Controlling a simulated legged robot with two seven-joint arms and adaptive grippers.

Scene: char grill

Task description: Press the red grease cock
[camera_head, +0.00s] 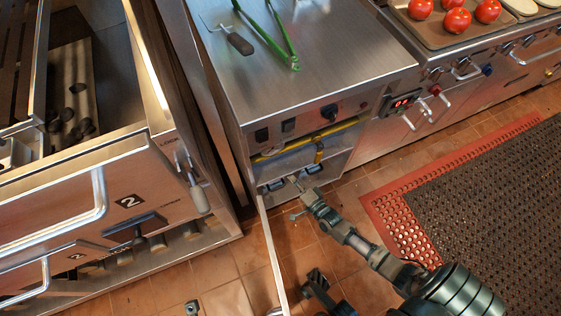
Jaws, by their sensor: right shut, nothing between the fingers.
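A small red knob (435,90), which looks like the red grease cock, is on the front of the steel counter at upper right, beside the red-lit display. My right arm comes in from the lower right. My right gripper (296,184) is shut and empty at the open lower cabinet of the middle counter, below and left of the red knob and well apart from it. My left gripper cannot be made out.
A yellow pipe (305,138) runs across the open cabinet (340,142). Its open door (272,255) shows edge-on. A grill (110,190) stands left. Green tongs (281,38) and a scraper (238,42) lie on the counter. Tomatoes (456,20) sit upper right. A red-edged mat (395,205) lies right.

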